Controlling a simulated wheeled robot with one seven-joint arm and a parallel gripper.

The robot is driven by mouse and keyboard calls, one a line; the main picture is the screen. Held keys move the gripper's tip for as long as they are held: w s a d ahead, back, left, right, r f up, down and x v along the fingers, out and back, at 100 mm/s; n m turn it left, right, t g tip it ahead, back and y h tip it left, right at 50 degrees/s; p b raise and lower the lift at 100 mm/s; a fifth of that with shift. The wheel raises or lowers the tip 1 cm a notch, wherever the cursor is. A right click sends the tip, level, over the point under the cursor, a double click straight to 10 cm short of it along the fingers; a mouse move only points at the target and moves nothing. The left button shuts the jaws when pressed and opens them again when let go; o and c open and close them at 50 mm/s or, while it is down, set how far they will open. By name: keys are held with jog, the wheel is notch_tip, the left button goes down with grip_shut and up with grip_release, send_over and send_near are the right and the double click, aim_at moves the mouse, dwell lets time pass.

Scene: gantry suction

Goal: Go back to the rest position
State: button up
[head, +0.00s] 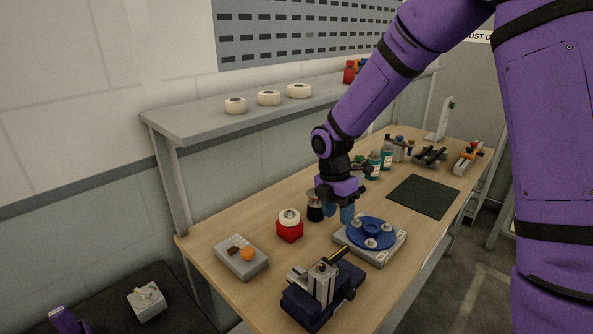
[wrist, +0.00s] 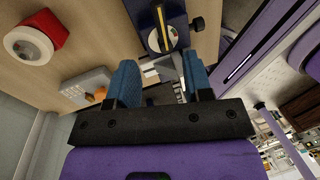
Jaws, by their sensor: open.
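My gripper (head: 338,212) has blue fingers and hangs from my purple arm above the wooden workbench (head: 283,268). In the head view it is between a black-based item (head: 315,206) and a blue round plate on a light base (head: 372,233). In the wrist view my gripper (wrist: 160,85) shows its two blue fingers apart, with nothing held between them.
A red block with a white roll (head: 290,226), a grey box with an orange knob (head: 241,257) and a dark blue vise-like device (head: 322,292) stand on the near bench. A dark mat (head: 423,196) lies farther back, bare. A grey shelf (head: 200,121) runs above the bench.

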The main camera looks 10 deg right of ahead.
jog(key=s+d+r+m+t, duration=0.2)
jog(key=s+d+r+m, duration=0.1)
jog(key=s+r+m, duration=0.4)
jog(key=s+d+r+m+t, duration=0.1)
jog(key=s+d+r+m, duration=0.3)
jog(key=r, duration=0.6)
jog(key=s+d+r+m+t, duration=0.1)
jog(key=s+r+m+t, duration=0.1)
jog(key=s+m, duration=0.4)
jog(key=s+d+r+m+t+y, duration=0.1)
jog(key=s+r+m+t, duration=0.1)
jog(key=s+r+m, duration=0.3)
jog(key=s+m, duration=0.2)
jog(key=s, duration=0.2)
jog(key=shift+d, duration=0.35)
